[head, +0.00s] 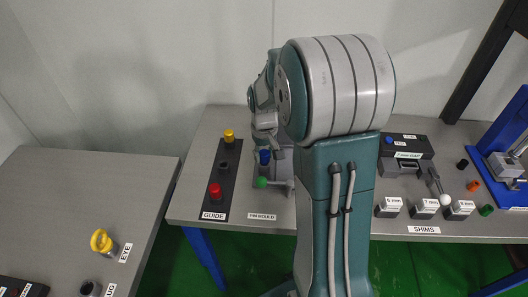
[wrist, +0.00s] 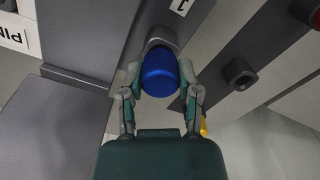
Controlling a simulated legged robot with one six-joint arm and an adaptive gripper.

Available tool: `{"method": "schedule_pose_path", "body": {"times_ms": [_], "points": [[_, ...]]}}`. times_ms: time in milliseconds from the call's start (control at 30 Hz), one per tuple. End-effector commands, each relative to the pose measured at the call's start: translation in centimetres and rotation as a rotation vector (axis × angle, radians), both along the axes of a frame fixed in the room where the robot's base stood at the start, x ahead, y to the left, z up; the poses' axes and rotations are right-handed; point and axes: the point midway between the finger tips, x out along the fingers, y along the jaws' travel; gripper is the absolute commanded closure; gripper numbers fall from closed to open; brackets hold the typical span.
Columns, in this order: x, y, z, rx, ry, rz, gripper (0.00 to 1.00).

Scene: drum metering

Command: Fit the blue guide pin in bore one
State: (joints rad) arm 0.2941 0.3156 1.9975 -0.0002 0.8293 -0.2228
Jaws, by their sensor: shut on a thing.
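The blue guide pin (wrist: 160,74) is held between the two fingers of my gripper (wrist: 161,82) in the wrist view. It also shows in the head view (head: 264,157), below my gripper (head: 265,134) and over the pin mould. A grey round boss (wrist: 162,38) beside a label ending in 1 lies just beyond the pin in the wrist view. The pin covers part of this boss, and I cannot tell whether its lower end is inside. A green pin (head: 261,182) stands at the front of the pin mould (head: 275,184), which my arm partly hides.
The black GUIDE rack (head: 209,205) stands left of the mould with a yellow pin (head: 229,135), an empty dark socket (head: 224,167) and a red pin (head: 215,190). Shim blocks (head: 426,206) and a blue press frame (head: 511,125) are at the right.

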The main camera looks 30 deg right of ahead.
Motion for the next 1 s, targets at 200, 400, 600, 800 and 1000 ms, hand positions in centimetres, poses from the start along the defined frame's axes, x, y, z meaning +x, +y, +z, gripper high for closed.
{"method": "schedule_pose_path", "body": {"times_ms": [200,400,600,800,1000], "points": [[0.0,0.0,-0.5,0.000,-0.001,0.000,1.00],[0.0,0.0,-0.9,0.000,-0.001,0.000,1.00],[0.0,0.0,-1.1,0.000,-0.001,0.000,0.30],[0.0,0.0,-1.1,0.000,-0.001,0.000,0.17],[0.0,0.0,-1.1,0.000,-0.001,0.000,0.17]]}}
